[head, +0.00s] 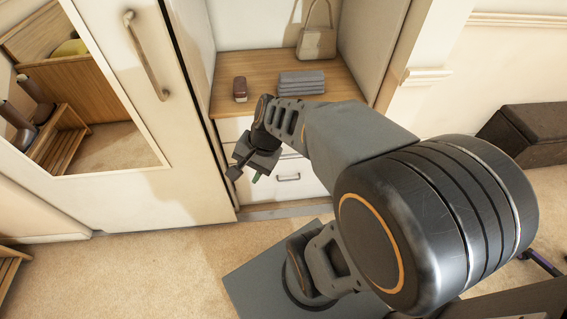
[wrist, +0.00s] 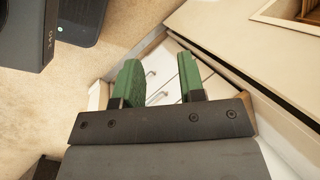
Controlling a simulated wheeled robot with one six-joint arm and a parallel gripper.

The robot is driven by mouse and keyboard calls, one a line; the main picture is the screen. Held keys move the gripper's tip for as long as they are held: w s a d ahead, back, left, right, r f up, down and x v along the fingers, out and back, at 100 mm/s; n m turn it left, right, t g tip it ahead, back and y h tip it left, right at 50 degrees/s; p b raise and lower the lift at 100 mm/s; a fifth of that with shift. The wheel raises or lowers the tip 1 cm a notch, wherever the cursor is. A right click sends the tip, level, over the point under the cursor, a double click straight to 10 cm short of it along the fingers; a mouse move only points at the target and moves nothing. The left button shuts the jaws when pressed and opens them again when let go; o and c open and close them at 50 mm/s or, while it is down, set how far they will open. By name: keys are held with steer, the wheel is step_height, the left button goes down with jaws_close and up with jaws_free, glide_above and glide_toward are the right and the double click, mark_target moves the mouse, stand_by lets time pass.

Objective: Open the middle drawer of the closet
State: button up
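The closet's white drawers stand below a wooden shelf. In the head view a drawer front (head: 306,179) with a silver handle (head: 288,178) shows below my arm; the drawer above it is partly hidden. The visible fronts look shut. In the wrist view two drawer handles, one farther (wrist: 151,73) and one nearer (wrist: 160,96), show between my fingers. I cannot tell which belongs to the middle drawer. My gripper (head: 245,176), also in the wrist view (wrist: 160,80), is open and empty, left of the visible handle and apart from it.
A mirrored sliding door (head: 195,190) covers the closet's left side. The shelf (head: 260,65) holds a dark brown item (head: 240,89), folded grey cloth (head: 302,83) and a beige bag (head: 317,42). A dark bench (head: 535,135) stands at right. Carpet (head: 160,270) at lower left is clear.

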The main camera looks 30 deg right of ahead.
steer(key=w+d+f+m+t+y+b, duration=0.2)
steer(key=w+f+m+y+b, duration=0.3)
steer(key=f+m, duration=0.7)
steer(key=m+t+h+b, duration=1)
steer(key=m+t+b, duration=0.3)
steer(key=m, duration=2)
glide_toward(290, 155)
steer(key=shift+g, duration=0.4)
steer(key=shift+w+d+f+b, duration=0.1)
steer(key=shift+w+f+b, duration=0.15)
steer(key=shift+w+b, duration=1)
steer(key=shift+w+d+f+b, duration=0.15)
steer(key=shift+w+f+b, duration=0.2)
steer(key=shift+w, duration=1.8)
steer(key=shift+w+d+f+b, duration=0.15)
steer(key=shift+w+b, duration=0.7)
steer(key=shift+w, duration=0.85)
jaws_close()
